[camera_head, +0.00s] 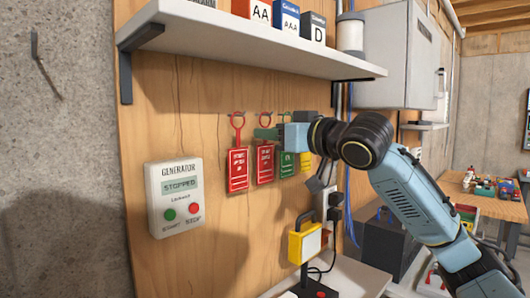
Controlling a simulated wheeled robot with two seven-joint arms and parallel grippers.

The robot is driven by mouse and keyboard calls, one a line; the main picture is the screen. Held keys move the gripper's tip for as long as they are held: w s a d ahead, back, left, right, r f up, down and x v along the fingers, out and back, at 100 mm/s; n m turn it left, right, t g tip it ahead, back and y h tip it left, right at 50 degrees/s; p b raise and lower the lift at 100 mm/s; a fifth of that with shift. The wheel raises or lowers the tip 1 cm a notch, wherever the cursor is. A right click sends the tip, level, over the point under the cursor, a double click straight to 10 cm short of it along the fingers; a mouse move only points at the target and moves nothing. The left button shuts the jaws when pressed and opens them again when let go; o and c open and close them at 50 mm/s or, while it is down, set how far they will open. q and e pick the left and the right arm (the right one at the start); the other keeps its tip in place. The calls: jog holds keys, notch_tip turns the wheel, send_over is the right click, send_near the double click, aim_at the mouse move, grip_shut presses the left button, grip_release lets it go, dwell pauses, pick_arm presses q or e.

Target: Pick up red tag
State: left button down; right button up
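Two red tags hang side by side from hooks on the plywood panel. The left red tag (238,169) hangs in full view, with its red loop above it. The second red tag (265,165) hangs just right of it, its upper part partly behind my gripper's fingers. My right gripper (265,133) comes in from the right, level with the tags' upper ends and in front of the second one. I cannot tell whether its fingers are open or touch a tag. My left gripper is not in view.
A green tag (287,164) and a yellow tag (304,161) hang further right. A shelf (250,40) with boxes juts out above. A generator control box (175,197) is at lower left, and a yellow work lamp (304,243) stands below right.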

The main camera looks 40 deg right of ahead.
jog(key=shift+c, duration=0.4)
grip_shut()
jog(key=shift+r, duration=0.1)
jog(key=shift+r, duration=0.55)
jog(key=s+d+b, duration=0.1)
jog(key=s+b, duration=0.6)
jog(key=s, duration=1.1)
jog(key=shift+d+b, duration=0.25)
jog(key=shift+b, duration=0.05)
